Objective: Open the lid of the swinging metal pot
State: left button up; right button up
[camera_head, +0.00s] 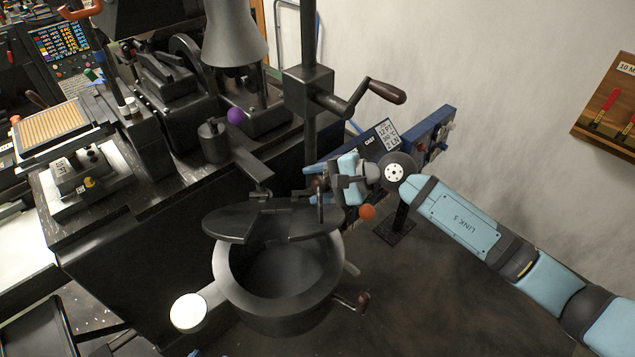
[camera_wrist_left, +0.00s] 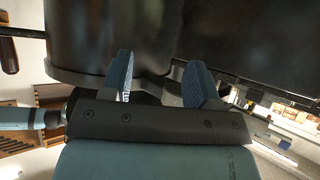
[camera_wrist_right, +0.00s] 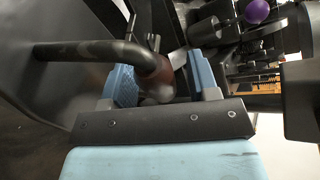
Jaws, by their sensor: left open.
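The dark metal pot (camera_head: 225,285) hangs in the middle of the head view, its inside partly visible. Its dark lid (camera_head: 235,224) lies over the back part of the mouth, leaving the front uncovered. My right gripper (camera_head: 335,188) is at the lid's back right. In the right wrist view, the lid's bent handle (camera_wrist_right: 85,49) ends in a brown grip (camera_wrist_right: 157,75) between my right fingers (camera_wrist_right: 160,88), which look open around it; any contact is unclear. My left gripper (camera_wrist_left: 158,85) is open and empty beneath a large dark surface.
A crank with a wooden grip (camera_head: 387,92) sticks out from the post above. A side handle (camera_head: 361,302) projects from the pot's right. A cluttered black bench (camera_head: 100,215) stands left. The floor at right is mostly clear.

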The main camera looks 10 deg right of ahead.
jog(key=b+v, duration=0.3)
jog(key=v, duration=1.1)
jog(key=shift+b, duration=0.3)
jog(key=shift+a, duration=0.1)
jog(key=shift+c, duration=0.3)
